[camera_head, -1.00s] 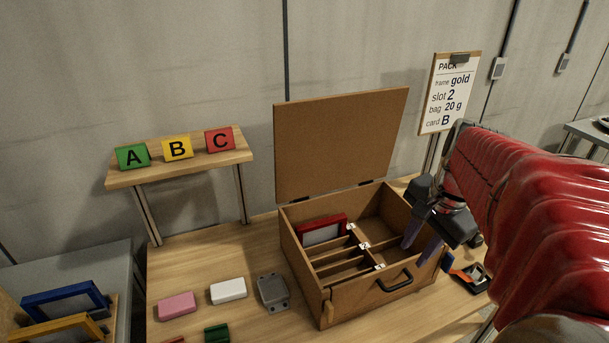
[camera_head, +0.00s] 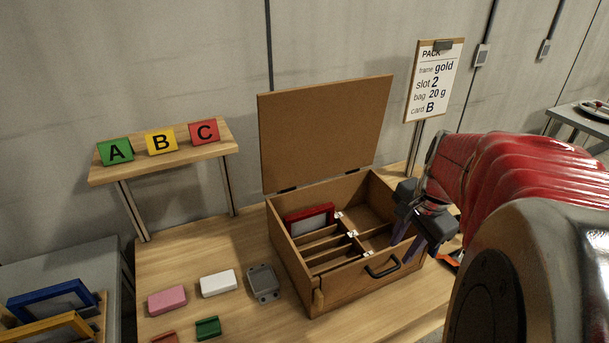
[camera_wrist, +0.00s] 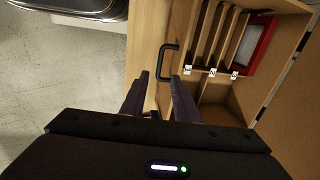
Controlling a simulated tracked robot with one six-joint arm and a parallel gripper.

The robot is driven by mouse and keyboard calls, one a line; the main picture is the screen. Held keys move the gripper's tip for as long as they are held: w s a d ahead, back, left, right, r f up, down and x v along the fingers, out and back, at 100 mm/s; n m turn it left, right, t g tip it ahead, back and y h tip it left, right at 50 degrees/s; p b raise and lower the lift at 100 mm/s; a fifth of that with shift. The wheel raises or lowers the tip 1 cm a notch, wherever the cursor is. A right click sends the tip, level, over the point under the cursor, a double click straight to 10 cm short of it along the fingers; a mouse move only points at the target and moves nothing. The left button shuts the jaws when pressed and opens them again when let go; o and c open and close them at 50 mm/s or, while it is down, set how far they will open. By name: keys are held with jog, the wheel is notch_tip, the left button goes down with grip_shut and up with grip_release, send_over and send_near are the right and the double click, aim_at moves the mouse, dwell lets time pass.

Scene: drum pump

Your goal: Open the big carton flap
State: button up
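The carton is a brown box (camera_head: 335,283) on the wooden table, and its big flap (camera_head: 325,135) stands upright, hinged at the back edge. The box's inside is exposed, with dividers, small numbered white tags and a red frame (camera_head: 310,218) in it. A black handle (camera_head: 382,266) is on the front wall; it also shows in the wrist view (camera_wrist: 166,62). My gripper (camera_head: 402,235) is at the box's right front corner. In the wrist view its two fingers (camera_wrist: 155,95) are apart with the front wall's edge below or between them; I cannot tell whether they touch it.
A pink block (camera_head: 168,300), a white block (camera_head: 218,284) and a grey tray (camera_head: 264,283) lie left of the box. A shelf (camera_head: 163,165) with A, B and C cards stands at the back left. A PACK sign (camera_head: 433,82) stands behind the box.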

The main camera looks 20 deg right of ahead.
aim_at(388, 270)
jog(key=f, duration=0.3)
jog(key=w+f, duration=0.1)
jog(key=f, duration=0.5)
jog(key=shift+w, duration=0.3)
grip_shut()
jog(key=shift+a, duration=0.15)
